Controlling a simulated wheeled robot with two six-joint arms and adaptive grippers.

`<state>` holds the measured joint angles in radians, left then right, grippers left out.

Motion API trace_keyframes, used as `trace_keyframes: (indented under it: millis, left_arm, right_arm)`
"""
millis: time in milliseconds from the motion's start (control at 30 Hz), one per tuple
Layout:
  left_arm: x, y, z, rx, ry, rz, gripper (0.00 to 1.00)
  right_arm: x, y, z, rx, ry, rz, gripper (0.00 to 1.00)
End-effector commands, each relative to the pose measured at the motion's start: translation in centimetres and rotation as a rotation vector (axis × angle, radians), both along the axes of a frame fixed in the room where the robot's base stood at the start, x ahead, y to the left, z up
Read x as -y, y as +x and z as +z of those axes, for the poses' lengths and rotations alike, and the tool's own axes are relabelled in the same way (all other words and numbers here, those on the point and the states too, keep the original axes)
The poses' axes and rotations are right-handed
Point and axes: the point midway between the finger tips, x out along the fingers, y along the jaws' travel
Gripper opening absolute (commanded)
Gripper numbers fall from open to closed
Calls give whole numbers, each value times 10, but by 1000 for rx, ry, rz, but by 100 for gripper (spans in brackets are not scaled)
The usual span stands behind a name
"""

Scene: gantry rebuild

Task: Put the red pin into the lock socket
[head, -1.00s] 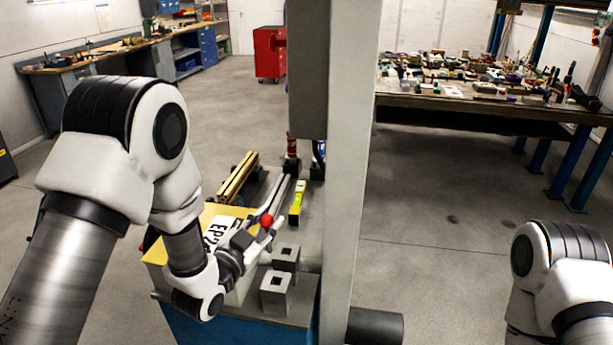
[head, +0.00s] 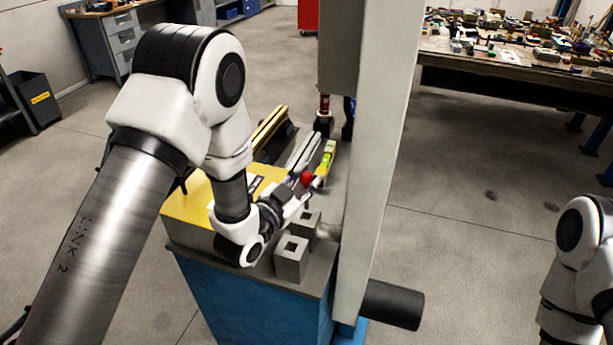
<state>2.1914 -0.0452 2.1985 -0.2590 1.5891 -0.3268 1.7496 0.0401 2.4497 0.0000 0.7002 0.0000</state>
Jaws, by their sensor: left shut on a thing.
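The red pin (head: 306,178) shows as a round red head between the fingers of my left gripper (head: 309,186). The gripper is shut on it above the bench top, and the fingers hide the rest of the pin. Two grey blocks with square holes stand just nearer than the gripper: a front block (head: 291,262) and a rear block (head: 314,228), partly covered by the gripper. I cannot tell which is the lock socket. The pin is apart from both holes. My right arm shows at the right edge, with its gripper out of view.
A tall grey post (head: 377,150) rises close to the right of the blocks. A yellow-green level (head: 328,157) lies behind the gripper. A yellow-topped box (head: 190,205) is under my left arm. A black cylinder (head: 393,304) sticks out at lower right.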

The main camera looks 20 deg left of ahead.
Motion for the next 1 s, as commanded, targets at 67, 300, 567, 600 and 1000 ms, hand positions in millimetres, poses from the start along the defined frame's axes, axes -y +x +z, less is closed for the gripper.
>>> trace_keyframes:
  millis: [67,300,567,600,1000]
  left_arm:
    - [0,0,1,1,0,0,0]
    - [0,0,1,0,0,0,0]
    - [-1,0,-2,1,0,1,0]
    - [-1,0,-2,1,0,1,0]
    - [-1,0,-3,1,0,0,0]
  right_arm:
    - [0,0,1,0,0,0,0]
    - [0,0,1,0,0,0,0]
    - [0,0,-6,0,0,0,0]
    - [0,0,-5,0,0,0,0]
    - [0,0,-7,0,0,0,0]
